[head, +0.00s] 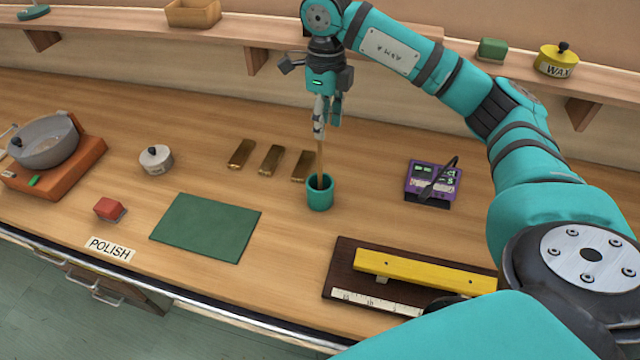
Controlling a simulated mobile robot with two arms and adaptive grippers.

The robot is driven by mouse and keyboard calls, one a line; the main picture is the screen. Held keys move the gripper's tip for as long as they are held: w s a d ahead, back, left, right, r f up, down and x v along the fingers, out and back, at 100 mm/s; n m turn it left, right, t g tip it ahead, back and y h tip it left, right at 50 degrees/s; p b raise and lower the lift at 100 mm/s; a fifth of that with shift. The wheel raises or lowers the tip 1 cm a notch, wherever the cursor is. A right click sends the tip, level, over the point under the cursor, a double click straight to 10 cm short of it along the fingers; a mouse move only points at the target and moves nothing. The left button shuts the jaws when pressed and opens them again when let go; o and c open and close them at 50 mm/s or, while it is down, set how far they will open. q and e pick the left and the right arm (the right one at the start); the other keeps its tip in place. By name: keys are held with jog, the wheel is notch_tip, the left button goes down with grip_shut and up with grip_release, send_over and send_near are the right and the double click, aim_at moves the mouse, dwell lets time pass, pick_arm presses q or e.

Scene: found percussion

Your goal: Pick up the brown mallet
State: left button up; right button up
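A thin brown stick, apparently the brown mallet (320,158), stands upright with its lower end in a teal cup (320,196) on the bench. Its upper end meets the fingers of my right gripper (326,125), which points down above the cup. The fingers are close together and hide the top of the stick. I cannot tell whether they are shut on it. The mallet's head is not clearly visible. My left gripper is not in view.
Brass bars (271,159) lie behind the cup. A purple device (432,184) sits right of it, and a yellow bar on a dark board (345,258) in front. A green mat (205,228) lies left. A pan (44,145) stands far left. A shelf (225,38) runs behind.

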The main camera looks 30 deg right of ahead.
notch_tip(320, 180, down, 2)
jog(key=p, duration=0.3)
send_over(320, 165)
notch_tip(320, 165, down, 5)
jog(key=shift+w+d+f, duration=0.15)
jog(key=shift+w+f, duration=0.05)
jog(key=shift+f, duration=0.05)
grip_shut()
